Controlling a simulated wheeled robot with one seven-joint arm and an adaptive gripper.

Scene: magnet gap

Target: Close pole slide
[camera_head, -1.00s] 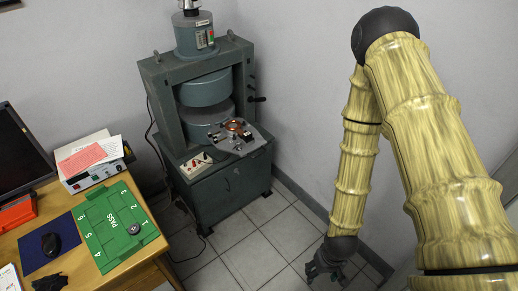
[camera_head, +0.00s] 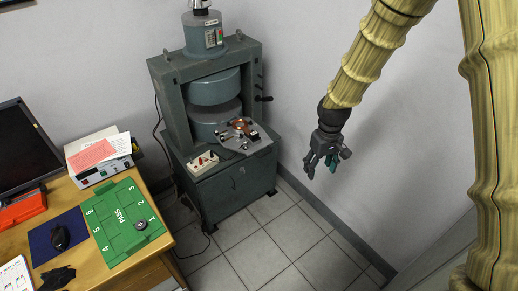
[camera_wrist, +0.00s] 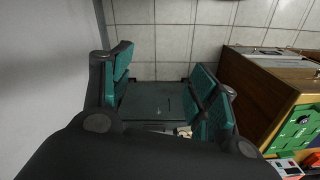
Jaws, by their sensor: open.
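The magnet (camera_head: 169,95) is a grey-green frame on a cabinet, in the middle left of the head view. Its two round poles, the upper pole (camera_head: 214,87) and the lower pole (camera_head: 216,118), stand apart with a gap between them. A grey plate with a copper-coloured ring (camera_head: 241,126) and small parts sticks out in front of the lower pole. A dark crank handle (camera_head: 264,99) sits on the frame's right side. My gripper (camera_head: 321,168) is open and empty in the air right of the magnet, apart from it. The wrist view shows its teal finger pads (camera_wrist: 162,95).
A wooden desk (camera_head: 148,266) at left holds a green PASS board (camera_head: 112,236), a monitor (camera_head: 22,150), a mouse and a boxed instrument with papers. A switch box (camera_head: 203,163) sits on the cabinet front. Tiled floor (camera_head: 262,248) is clear; walls stand behind and right.

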